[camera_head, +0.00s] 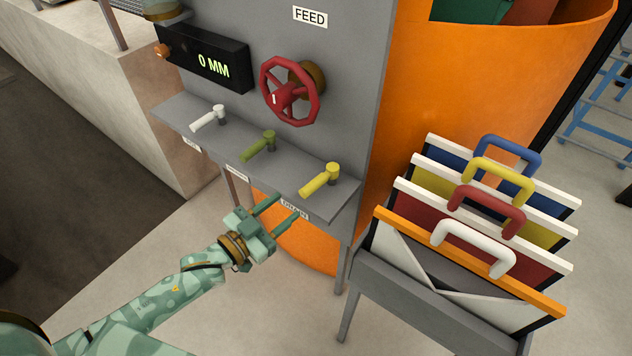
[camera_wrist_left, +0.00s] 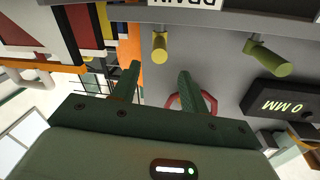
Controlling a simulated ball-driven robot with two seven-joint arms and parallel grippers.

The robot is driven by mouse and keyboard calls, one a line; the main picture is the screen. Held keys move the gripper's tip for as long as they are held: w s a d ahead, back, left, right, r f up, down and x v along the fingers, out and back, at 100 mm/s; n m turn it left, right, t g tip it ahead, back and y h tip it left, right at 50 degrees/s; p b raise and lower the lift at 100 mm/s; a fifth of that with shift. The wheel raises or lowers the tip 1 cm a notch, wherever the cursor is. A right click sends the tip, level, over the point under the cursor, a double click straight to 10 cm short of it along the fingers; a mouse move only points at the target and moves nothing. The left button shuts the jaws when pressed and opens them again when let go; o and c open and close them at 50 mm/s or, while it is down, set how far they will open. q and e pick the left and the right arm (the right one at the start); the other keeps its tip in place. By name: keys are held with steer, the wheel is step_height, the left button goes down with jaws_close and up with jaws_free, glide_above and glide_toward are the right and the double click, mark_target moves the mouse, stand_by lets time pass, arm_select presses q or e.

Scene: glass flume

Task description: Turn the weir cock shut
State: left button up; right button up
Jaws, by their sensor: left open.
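Three cocks stand in a row on a grey shelf (camera_head: 290,185): a white one (camera_head: 207,119), a green one (camera_head: 258,146) and a yellow one (camera_head: 320,180). The yellow cock's label reads DRAIN; the other two labels are too small to read, so I cannot tell which is the weir cock. All three handles point toward the lower left in the head view. My left gripper (camera_head: 287,206) is open and empty, just in front of the shelf edge below the yellow cock. The left wrist view shows the yellow cock (camera_wrist_left: 160,48) and green cock (camera_wrist_left: 267,58) beyond the fingers. My right gripper is out of view.
A red handwheel (camera_head: 290,92) is on the grey panel under a FEED sign (camera_head: 310,16). A display (camera_head: 205,60) reads 0 MM. A rack (camera_head: 420,290) of coloured boards with handles stands at right, before an orange tank (camera_head: 490,80).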

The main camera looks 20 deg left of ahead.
mark_target(324, 176)
arm_select(q)
steer(key=b+x, duration=0.1)
steer(key=x, duration=1)
steer(key=shift+w+d+b, duration=0.15)
steer(key=shift+w+b, duration=0.05)
steer(key=shift+b, duration=0.1)
steer(key=shift+c, duration=0.8)
jaws_close()
